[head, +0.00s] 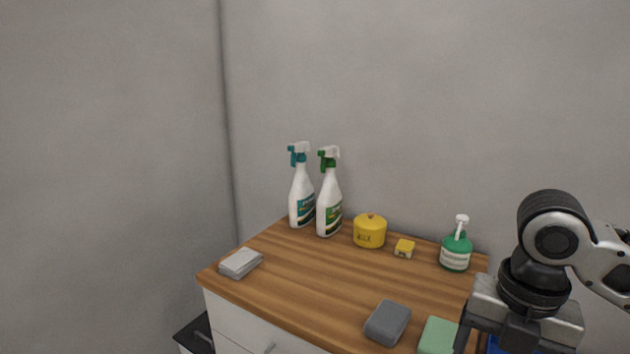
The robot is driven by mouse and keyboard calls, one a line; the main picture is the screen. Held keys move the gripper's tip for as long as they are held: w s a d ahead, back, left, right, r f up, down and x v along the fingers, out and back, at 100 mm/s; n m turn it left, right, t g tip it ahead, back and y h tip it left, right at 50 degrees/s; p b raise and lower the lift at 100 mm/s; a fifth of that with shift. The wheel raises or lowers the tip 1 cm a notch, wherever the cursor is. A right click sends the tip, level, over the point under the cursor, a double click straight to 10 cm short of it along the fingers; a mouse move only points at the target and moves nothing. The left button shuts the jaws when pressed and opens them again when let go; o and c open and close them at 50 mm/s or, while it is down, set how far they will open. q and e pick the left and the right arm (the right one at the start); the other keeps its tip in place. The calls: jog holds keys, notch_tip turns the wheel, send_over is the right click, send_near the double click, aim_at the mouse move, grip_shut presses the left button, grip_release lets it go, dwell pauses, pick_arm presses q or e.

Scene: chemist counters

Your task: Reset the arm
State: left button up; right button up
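My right arm comes in from the right edge. Its gripper (520,328) hangs over the right front end of the wooden counter, pointing down. One dark finger shows beside a green block; the fingertips are cut off by the bottom edge, so I cannot tell whether it is open or holds anything. My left gripper is not in view.
A grey-white block (240,263), dark grey block (387,322) and green block (438,336) lie nearer. The middle is clear.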

jog(key=w+a+f+m+t+y, duration=0.3)
jog(key=a+f+m+t+y, duration=0.3)
jog(key=a+f+m, duration=0.85)
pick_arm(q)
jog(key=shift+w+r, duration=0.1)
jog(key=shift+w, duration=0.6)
pick_arm(e)
jog(key=s+d+f+m+t+h, duration=0.3)
jog(key=s+d+f+m, duration=0.3)
jog(key=s+f+m, duration=0.4)
notch_tip(320, 180, down, 2)
jog(key=shift+d+m+t, duration=0.2)
jog(key=shift+m+t, duration=0.3)
jog(key=shift+m, duration=0.65)
